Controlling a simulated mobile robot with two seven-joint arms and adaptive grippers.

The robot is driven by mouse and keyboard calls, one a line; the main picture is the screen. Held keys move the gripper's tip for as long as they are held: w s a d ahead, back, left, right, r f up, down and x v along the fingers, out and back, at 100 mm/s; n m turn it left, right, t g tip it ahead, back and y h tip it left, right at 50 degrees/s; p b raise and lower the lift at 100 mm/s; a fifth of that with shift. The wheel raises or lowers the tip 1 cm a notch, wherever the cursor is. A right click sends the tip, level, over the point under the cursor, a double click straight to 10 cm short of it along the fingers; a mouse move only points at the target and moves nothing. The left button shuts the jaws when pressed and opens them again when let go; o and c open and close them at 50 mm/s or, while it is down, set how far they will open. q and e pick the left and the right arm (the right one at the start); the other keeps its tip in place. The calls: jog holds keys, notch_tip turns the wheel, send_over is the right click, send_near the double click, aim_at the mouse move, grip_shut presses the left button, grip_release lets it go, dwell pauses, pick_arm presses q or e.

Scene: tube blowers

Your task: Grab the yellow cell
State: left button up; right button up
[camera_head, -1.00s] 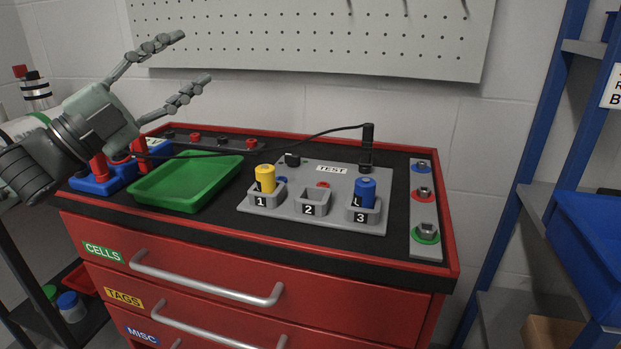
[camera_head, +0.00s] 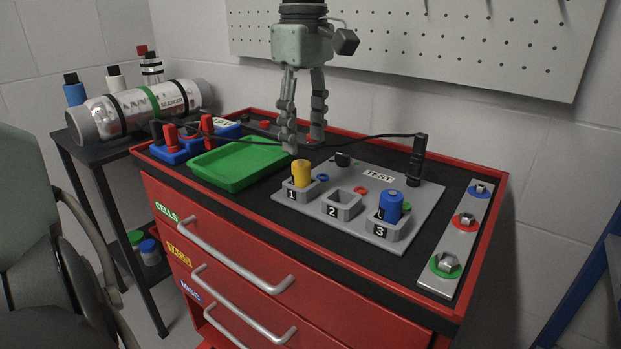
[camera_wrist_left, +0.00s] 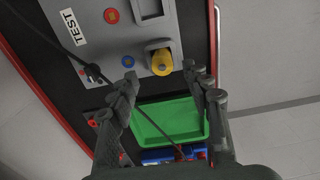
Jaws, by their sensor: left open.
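The yellow cell (camera_head: 301,173) stands upright in the socket marked 1 on the grey test board (camera_head: 408,224). It also shows in the left wrist view (camera_wrist_left: 161,62), beyond my fingertips. My left gripper (camera_head: 304,146) points down with its fingers apart, just behind and above the yellow cell. In the left wrist view my left gripper (camera_wrist_left: 160,73) is open, with nothing between the fingers and the cell just ahead of the gap. My right gripper is not in view.
A blue cell (camera_head: 390,206) stands in socket 3, and socket 2 (camera_head: 342,203) is empty. A green tray (camera_head: 235,167) lies left of the board. A black cable (camera_head: 365,137) runs behind the cells to a black post (camera_head: 418,160). A metal strip with nuts (camera_head: 462,240) lies at right.

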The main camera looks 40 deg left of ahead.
aim_at(303, 162)
pick_arm(q)
notch_tip(303, 162, down, 6)
jog(key=shift+s, duration=0.15)
grip_shut()
dwell(0.4)
